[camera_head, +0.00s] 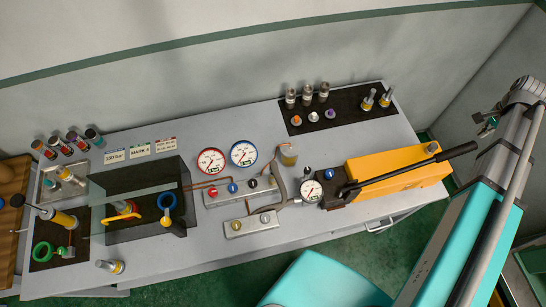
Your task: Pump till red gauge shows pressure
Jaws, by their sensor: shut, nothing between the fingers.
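The red-rimmed gauge (210,161) stands upright at the middle of the bench; its needle is too small to read. A blue-rimmed gauge (243,153) stands just right of it. The hand pump (398,178) has a yellow body and lies at the bench's right end. Its long black lever (415,166) slopes up to the right, and its grip end sticks out past the body. A small white gauge (311,190) sits at the pump's left end. My gripper (485,124) is shut and empty, beyond the lever's grip end and apart from it.
A valve block (240,191) with red, blue and black knobs sits below the gauges. A second block (251,224) is in front of it. A clear-walled box (125,230) stands at left. A dark mat (345,116) with fittings lies behind the pump.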

